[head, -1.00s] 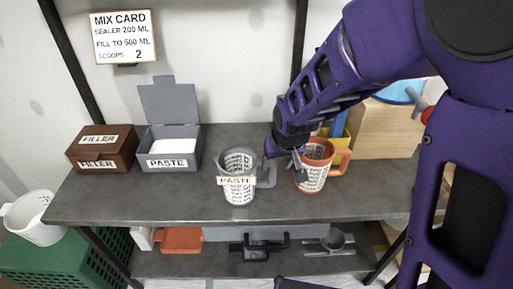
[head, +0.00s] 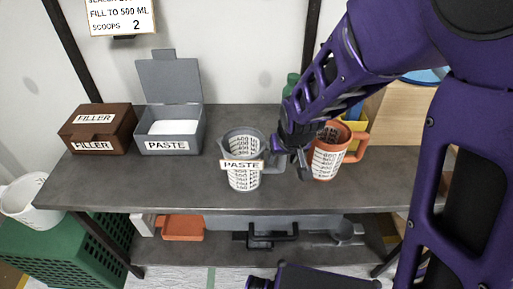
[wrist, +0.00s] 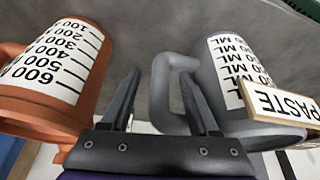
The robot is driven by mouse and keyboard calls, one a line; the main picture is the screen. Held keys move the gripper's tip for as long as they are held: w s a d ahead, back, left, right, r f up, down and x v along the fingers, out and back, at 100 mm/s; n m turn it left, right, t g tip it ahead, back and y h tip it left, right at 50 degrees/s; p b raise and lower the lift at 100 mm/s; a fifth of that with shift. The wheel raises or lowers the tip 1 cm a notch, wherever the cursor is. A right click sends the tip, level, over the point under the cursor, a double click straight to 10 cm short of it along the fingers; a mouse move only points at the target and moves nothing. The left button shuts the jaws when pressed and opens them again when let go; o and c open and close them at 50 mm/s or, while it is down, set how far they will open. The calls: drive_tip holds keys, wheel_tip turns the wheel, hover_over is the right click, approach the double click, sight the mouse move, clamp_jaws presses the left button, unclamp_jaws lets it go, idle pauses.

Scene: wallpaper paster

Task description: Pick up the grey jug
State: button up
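The grey jug (head: 243,180) stands upright on the grey bench, with a PASTE tag across its front and a measuring scale on its side. Its handle points right, toward my gripper (head: 297,168). In the wrist view the grey jug (wrist: 225,72) is at the right, and its handle (wrist: 158,92) shows between the two spread fingers of my gripper (wrist: 161,72). My gripper is open and empty. I cannot tell whether a finger touches the handle. An orange jug (head: 325,160) stands just right of the gripper, partly behind it; it fills the left of the wrist view (wrist: 75,75).
A grey PASTE box (head: 168,147) with its lid up and a brown FILLER box (head: 97,130) stand at the bench's left. A wooden box and yellow container (head: 358,128) are behind the orange jug. The bench (head: 130,185) is clear in front. A lower shelf holds tools.

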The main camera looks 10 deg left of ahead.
clamp_jaws()
idle(1.2)
